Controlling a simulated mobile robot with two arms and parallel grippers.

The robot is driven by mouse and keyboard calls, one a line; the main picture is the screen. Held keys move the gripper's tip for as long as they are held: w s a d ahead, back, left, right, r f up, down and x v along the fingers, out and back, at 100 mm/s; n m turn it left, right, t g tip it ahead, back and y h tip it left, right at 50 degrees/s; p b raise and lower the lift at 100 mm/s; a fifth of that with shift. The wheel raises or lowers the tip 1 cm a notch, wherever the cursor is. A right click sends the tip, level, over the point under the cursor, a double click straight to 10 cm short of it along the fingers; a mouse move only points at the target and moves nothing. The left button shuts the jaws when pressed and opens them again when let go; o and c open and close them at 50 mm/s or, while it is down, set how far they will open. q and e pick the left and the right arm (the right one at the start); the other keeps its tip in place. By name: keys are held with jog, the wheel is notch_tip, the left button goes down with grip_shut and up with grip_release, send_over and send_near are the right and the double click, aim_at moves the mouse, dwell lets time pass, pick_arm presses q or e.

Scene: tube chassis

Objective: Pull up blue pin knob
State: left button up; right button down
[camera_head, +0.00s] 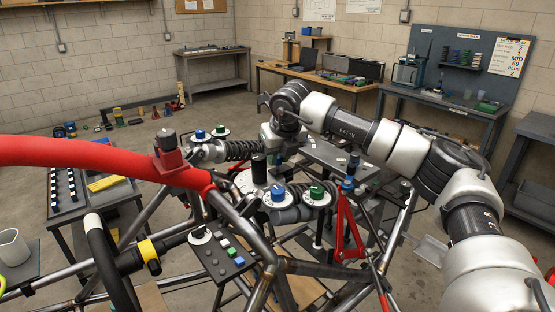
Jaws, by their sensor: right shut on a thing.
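My right arm comes in from the right and bends down at the middle of the head view. My right gripper (274,156) points down over the middle of the tube chassis and is shut. The thing between its fingers is small and mostly hidden; I take it to be the blue pin knob. A blue dial knob (278,193) and a green dial knob (317,191) sit on pale round plates nearer to me. Another blue knob (200,134) and green knob (220,130) sit farther left. A blue-topped fitting (348,186) stands at the red wishbone.
A thick red tube (80,153) crosses the left side. A black cylinder (258,168) stands close beside the gripper. A coil-over spring (244,150) lies behind it. A switch panel (225,255) is in front. Workbenches (315,80) line the back wall.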

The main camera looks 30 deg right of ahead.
jog(key=c, duration=1.2)
grip_release()
jog(key=shift+r, duration=0.3)
jog(key=shift+s+r, duration=0.1)
jog(key=shift+r, duration=0.05)
jog(key=b+v, duration=0.2)
jog(key=v, duration=0.8)
jog(key=shift+s+r+b, duration=0.2)
jog(key=shift+b, duration=0.1)
